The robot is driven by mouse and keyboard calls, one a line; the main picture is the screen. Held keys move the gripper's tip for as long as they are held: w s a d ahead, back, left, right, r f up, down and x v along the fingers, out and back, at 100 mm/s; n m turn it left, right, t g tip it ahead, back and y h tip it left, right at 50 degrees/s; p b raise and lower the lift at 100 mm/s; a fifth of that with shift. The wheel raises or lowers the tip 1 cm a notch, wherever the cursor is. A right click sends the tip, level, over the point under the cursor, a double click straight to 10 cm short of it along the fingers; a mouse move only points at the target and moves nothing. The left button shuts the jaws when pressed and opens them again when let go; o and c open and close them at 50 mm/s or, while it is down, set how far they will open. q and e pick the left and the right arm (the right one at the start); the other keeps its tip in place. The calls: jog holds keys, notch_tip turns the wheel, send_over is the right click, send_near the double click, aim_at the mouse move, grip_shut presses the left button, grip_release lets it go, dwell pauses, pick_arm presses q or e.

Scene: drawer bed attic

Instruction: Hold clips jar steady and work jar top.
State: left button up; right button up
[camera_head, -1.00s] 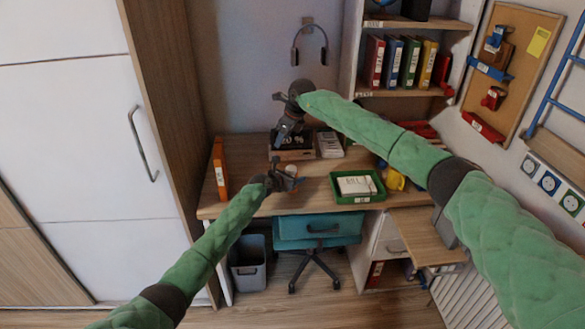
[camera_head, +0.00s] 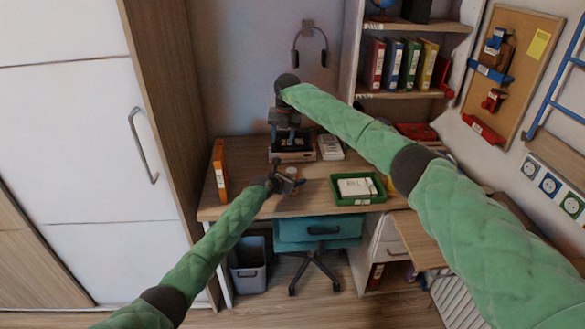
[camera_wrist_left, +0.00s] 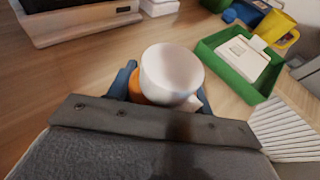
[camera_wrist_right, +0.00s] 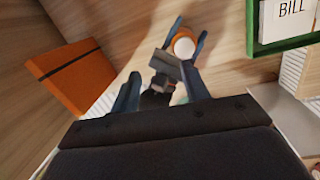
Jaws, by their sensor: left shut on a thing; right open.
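The clips jar, with a round white top and an orange body, stands near the front of the desk in the head view (camera_head: 291,171). In the left wrist view its white top (camera_wrist_left: 172,68) faces up, with orange below it. My left gripper (camera_head: 284,183) is shut on the jar, one blue finger on each side. My right gripper (camera_head: 285,142) is open and empty, pointing down above the desk, behind the jar in the head view. In the right wrist view the jar (camera_wrist_right: 183,46) lies beyond my right fingertips, apart from them. The jar's lower part is hidden.
An orange binder (camera_head: 220,172) stands at the desk's left end. A dark box on a wooden base (camera_head: 293,157) is behind the jar. A green tray (camera_head: 357,201) with a white box labelled BILL sits to the right. Bare desk lies between jar and tray.

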aim_at(292, 170)
jog(key=d+f+m, duration=0.1)
jog(key=f+m, duration=0.3)
jog(key=d+f+m, duration=0.1)
jog(key=f+m, duration=0.3)
jog(key=m, duration=0.1)
jog(key=d+f+m+g+h, duration=0.1)
jog(key=f+m, duration=0.3)
jog(key=f, duration=0.1)
jog(key=shift+s+d+m, duration=0.25)
jog(key=shift+s+m, duration=0.05)
jog(key=shift+s, duration=0.1)
dwell(0.4)
jog(key=c, duration=0.7)
